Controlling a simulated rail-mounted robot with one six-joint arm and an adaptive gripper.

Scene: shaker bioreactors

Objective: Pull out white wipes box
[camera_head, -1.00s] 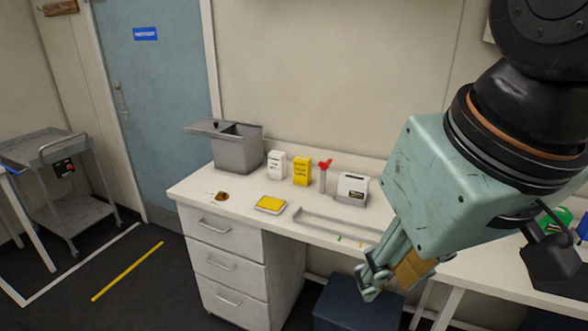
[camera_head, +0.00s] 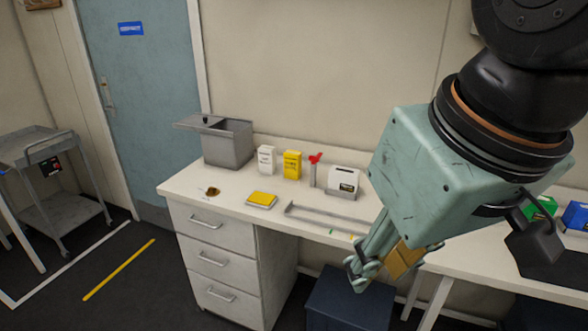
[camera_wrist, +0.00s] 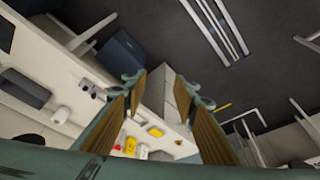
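A small upright white box (camera_head: 266,160) stands at the back of the white desk, left of a yellow box (camera_head: 292,164). Another white box with a dark label (camera_head: 344,181) sits in a grey holder further right. I cannot read which one is the wipes box. My gripper (camera_head: 361,272) points down in front of the desk's front edge, apart from both boxes. In the wrist view my gripper (camera_wrist: 160,92) has its fingers spread with nothing between them, and the yellow box (camera_wrist: 130,145) shows small below.
A grey lidded bin (camera_head: 228,143) stands at the desk's back left. A yellow pad (camera_head: 262,199), a red-topped stand (camera_head: 314,168) and a long grey rail (camera_head: 327,217) are on the desk. A dark blue bin (camera_head: 347,300) is on the floor below my gripper.

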